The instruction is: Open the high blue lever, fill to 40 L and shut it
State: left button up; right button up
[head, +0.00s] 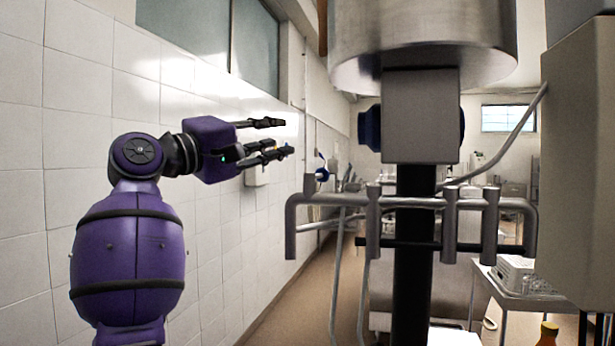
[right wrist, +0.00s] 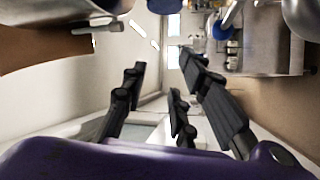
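A large steel vessel (head: 425,35) hangs at top centre in the head view. A grey block below it has dark blue round parts at its sides, one on the left (head: 368,128). A small blue handle-like part (head: 322,174) shows farther back, right of my gripper; I cannot tell whether it is the task's lever. No litre scale is readable.
A grey pipe rail (head: 465,203) crosses in front of the vessel's black column. A large beige box (head: 578,170) fills the right edge. The floor along the left wall is clear.

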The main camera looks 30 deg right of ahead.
aim_at(317, 176)
jog(key=s+m+y, duration=0.1)
jog(key=m+y, duration=0.1)
jog(key=y, duration=0.1)
jog(key=s+d+f+m+g+y, duration=0.1)
jog(key=m+y, duration=0.1)
jog(key=y, duration=0.1)
jog(key=s+d+m+g+y, duration=0.1)
jog(key=s+y, duration=0.1)
jog(key=y, duration=0.1)
jog(key=shift+f+m, duration=0.4)
pick_arm(q)
jog(key=s+d+f+n, duration=0.1)
jog(key=s+d+n, duration=0.1)
jog(key=s+d, duration=0.2)
jog(key=s, duration=0.3)
jog(key=shift+d+n+g+h, duration=0.25)
jog(key=shift+n+g+h, duration=0.05)
pick_arm(e)
jog(key=x, duration=0.7)
jog(key=shift+f, duration=0.3)
pick_arm(q)
jog(key=shift+f, duration=0.1)
pick_arm(e)
jog(key=shift+d, duration=0.1)
jog(key=c, duration=0.6)
grip_shut()
